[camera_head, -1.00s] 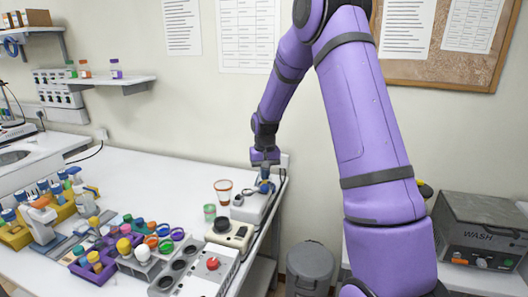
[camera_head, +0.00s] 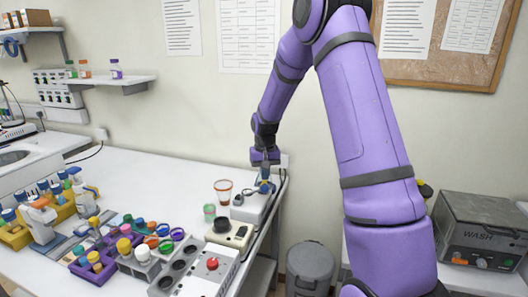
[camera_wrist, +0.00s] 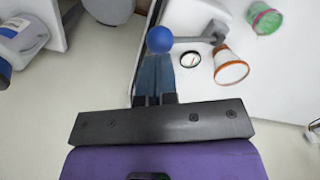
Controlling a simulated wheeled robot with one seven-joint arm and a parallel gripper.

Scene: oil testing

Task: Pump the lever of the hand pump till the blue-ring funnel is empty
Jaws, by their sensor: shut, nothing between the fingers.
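The white hand pump (camera_head: 250,207) stands at the right end of the bench. Its lever ends in a blue ball knob (camera_wrist: 160,39), with a grey bar (camera_wrist: 195,39) running right from it in the wrist view. My gripper (camera_head: 265,178) points down over the pump. In the wrist view my gripper (camera_wrist: 157,58) is shut and empty, its tips right at the knob; I cannot tell whether they touch. An orange-ring funnel (camera_head: 223,191) with dark reddish liquid low in it stands beside the pump, and shows in the wrist view (camera_wrist: 232,68). I cannot make out a blue-ring funnel.
A green-rimmed cup (camera_head: 209,212) and a cream device with a dark round top (camera_head: 235,234) stand near the pump. A box with a red button (camera_head: 212,264) is in front. A grey bin (camera_head: 310,265) stands right of the bench. The back of the bench is clear.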

